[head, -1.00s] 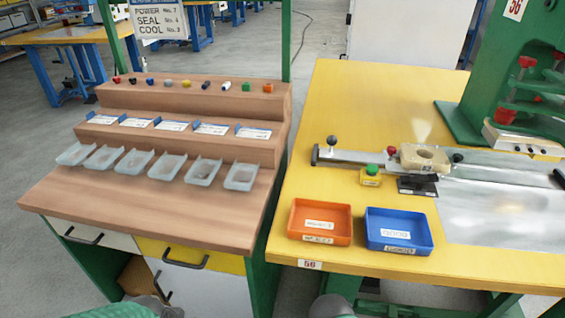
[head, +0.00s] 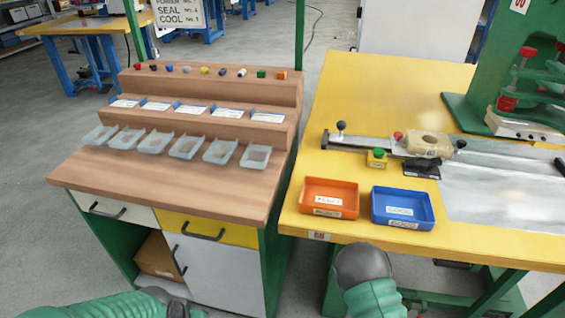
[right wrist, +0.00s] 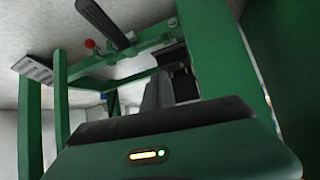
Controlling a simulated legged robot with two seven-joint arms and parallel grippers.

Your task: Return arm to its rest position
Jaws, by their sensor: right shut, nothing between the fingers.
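My right arm (head: 368,285) rises into the bottom of the head view, in front of the yellow table's near edge. Its gripper does not show there. In the right wrist view my right gripper (right wrist: 158,88) is shut and empty, with dark fingers together and green frame parts beyond them. My left arm (head: 100,305) lies along the bottom left of the head view, in front of the wooden bench. I cannot see its gripper.
The yellow table (head: 350,100) holds an orange tray (head: 329,212), a blue tray (head: 402,222) and a green press (head: 500,80). The stepped wooden bench (head: 160,190) bears several clear trays and small coloured parts. Grey floor lies beyond.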

